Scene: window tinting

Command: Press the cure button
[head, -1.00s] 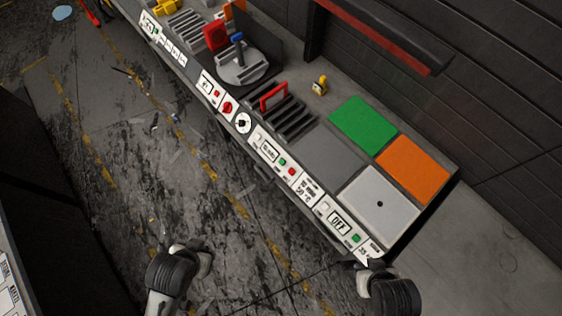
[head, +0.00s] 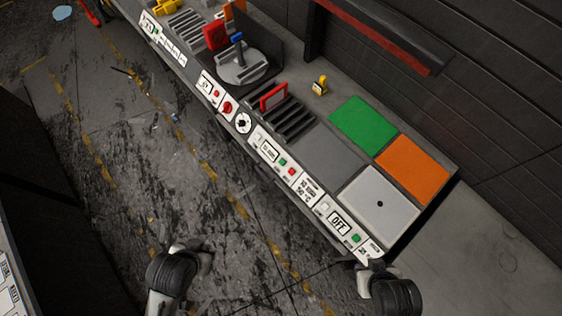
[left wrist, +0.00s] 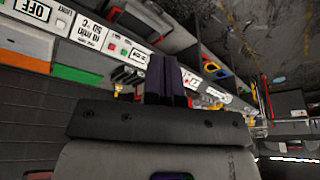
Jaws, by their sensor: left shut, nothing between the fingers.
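A white control strip (head: 265,147) runs along the bench's front edge. It carries several small buttons, including a green button (head: 283,162) beside a red button (head: 292,171), and another green button (head: 356,238) near the OFF display (head: 338,223). The small labels are too blurred to show which is the cure button. In the left wrist view my left gripper (left wrist: 165,75) is shut and empty, its dark fingers in front of the strip. There the green button (left wrist: 124,51) and the red button (left wrist: 111,46) show left of the fingers; contact is not visible. My right gripper's fingers are not visible.
Green (head: 364,126) and orange (head: 412,169) mats and a light grey plate (head: 380,199) lie at the bench's right end. A slotted rack (head: 290,120), a yellow object (head: 320,86) and a round stand (head: 240,67) stand farther left. The floor in front is open.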

